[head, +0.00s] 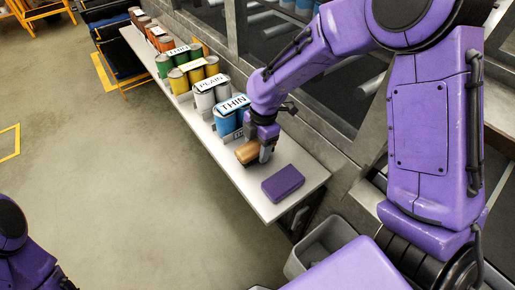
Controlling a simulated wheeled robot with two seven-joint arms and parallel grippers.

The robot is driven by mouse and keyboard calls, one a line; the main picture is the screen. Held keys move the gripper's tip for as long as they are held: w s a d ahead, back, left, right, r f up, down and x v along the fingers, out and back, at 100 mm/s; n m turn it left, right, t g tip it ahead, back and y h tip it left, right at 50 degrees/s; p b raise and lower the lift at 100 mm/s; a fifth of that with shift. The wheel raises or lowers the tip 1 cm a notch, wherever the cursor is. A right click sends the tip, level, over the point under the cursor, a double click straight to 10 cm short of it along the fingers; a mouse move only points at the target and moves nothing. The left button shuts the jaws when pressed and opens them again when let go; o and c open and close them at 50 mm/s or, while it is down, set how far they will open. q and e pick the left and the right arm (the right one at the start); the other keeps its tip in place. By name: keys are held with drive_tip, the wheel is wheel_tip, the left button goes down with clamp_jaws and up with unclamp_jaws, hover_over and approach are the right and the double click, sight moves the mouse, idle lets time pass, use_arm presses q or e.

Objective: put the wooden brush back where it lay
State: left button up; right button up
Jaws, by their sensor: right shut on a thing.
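The wooden brush (247,153) is a tan block at the near part of the long white table (205,142). My right gripper (265,153) points down at it and is shut on it. The brush is at or just above the table top; I cannot tell if it touches. Part of the brush is hidden by the gripper fingers. My left arm shows only in part at the lower left corner, and its gripper is out of view.
A purple block (283,184) lies on the table nearer the front end. Blue cans (229,119) stand just behind the gripper, with white, yellow, green and red ones farther along. A grey bin (318,243) stands below the table's near end.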

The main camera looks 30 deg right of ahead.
drive_tip(key=shift+w+f, duration=0.25)
drive_tip(key=shift+f, duration=0.3)
drive_tip(key=shift+s+f, duration=0.1)
drive_tip(key=shift+s, duration=0.05)
drive_tip(key=o, duration=1.1)
drive_tip(key=r, duration=0.4)
drive_tip(key=d+r, duration=0.1)
drive_tip(key=r, duration=0.7)
drive_tip(key=shift+w+d+r, duration=0.1)
drive_tip(key=shift+w+d, duration=0.1)
drive_tip(key=shift+d, duration=0.2)
